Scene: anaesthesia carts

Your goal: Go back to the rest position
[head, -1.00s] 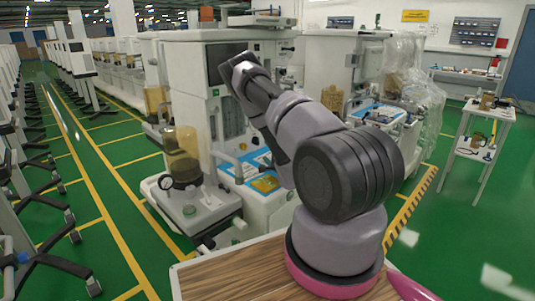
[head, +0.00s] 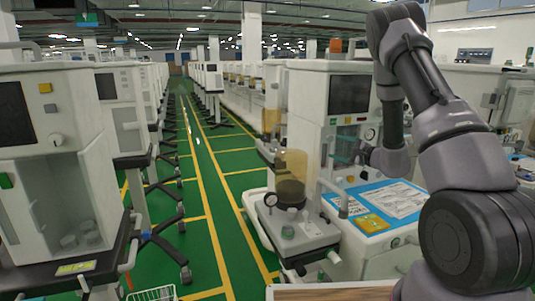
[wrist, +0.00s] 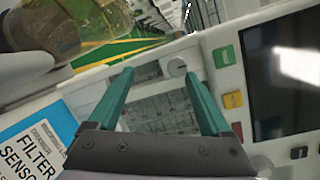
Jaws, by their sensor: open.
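My gripper (wrist: 158,78) shows two teal fingers spread apart in the wrist view, with nothing between them. Behind the fingers is a grey panel of an anaesthesia cart (wrist: 72,100). In the head view my arm rises on the right and bends down, with my gripper in front of the nearest cart (head: 307,105). The fingers are small and hard to make out there. I cannot tell how close they are to the cart's panel.
The cart's dark screen (wrist: 290,75) is right of my fingers, and a label sheet (wrist: 30,145) is at lower left. In the head view, an amber canister (head: 292,170) stands on the cart's side. Another cart (head: 60,150) stands at left. A green aisle (head: 205,170) runs clear between the rows.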

